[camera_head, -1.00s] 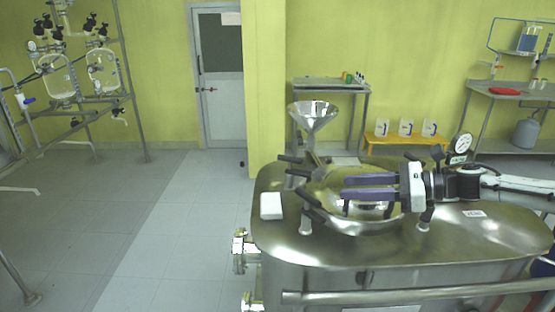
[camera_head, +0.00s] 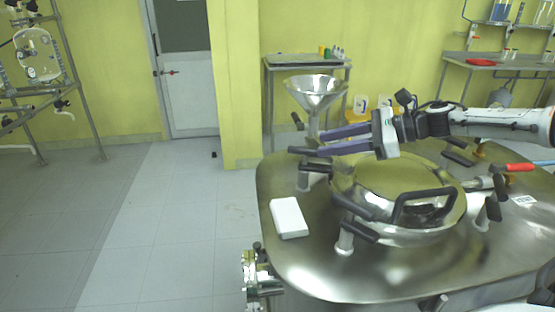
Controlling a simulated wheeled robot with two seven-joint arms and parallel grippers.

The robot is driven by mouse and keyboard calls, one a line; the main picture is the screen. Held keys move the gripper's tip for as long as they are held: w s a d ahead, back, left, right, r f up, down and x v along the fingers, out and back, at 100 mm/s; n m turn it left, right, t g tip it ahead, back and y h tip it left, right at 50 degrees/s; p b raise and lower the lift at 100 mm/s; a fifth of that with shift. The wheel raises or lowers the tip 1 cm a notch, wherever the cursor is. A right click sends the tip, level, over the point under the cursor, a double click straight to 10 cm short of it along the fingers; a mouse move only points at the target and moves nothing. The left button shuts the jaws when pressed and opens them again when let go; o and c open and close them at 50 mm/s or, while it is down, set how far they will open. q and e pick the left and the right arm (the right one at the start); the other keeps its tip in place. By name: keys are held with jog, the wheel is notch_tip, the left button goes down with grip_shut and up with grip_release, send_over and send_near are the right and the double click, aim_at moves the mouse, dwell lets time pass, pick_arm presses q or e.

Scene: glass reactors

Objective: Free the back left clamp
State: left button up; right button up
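The back left clamp is at the left rear edge of the round steel lid (camera_head: 385,172). Its black handles (camera_head: 316,170) point left above a short metal post. My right gripper (camera_head: 319,144) comes in from the right above the lid. Its two purple fingers are spread apart and point left. The fingertips are just behind and above the clamp's handles in the picture; the lower finger overlaps the upper handle, and I cannot tell whether they touch. Nothing shows between the fingers. My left gripper is out of view.
The front left clamp (camera_head: 352,207) and a black lid handle (camera_head: 422,204) stand nearby. A steel funnel (camera_head: 315,92) rises behind the fingertips. A white box (camera_head: 289,217) lies on the vessel top (camera_head: 400,278). A red-handled valve (camera_head: 520,166) is at the right.

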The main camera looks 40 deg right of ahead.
aim_at(306, 149)
jog(key=shift+w+f+b, duration=0.35)
jog(key=shift+w+f, duration=0.25)
jog(key=shift+f, duration=0.25)
jog(key=shift+w+a+f, duration=0.25)
jog(key=shift+w+a, duration=0.25)
jog(key=shift+a, duration=0.1)
jog(key=shift+w+a+f, duration=0.15)
jog(key=shift+w+f, duration=0.05)
jog(key=shift+w, duration=0.15)
jog(key=shift+x, duration=0.8)
jog(key=shift+w+a, duration=0.4)
jog(key=shift+w, duration=0.3)
jog(key=shift+p+x, duration=0.75)
jog(key=shift+x, duration=1.5)
jog(key=shift+f, duration=0.15)
grip_shut()
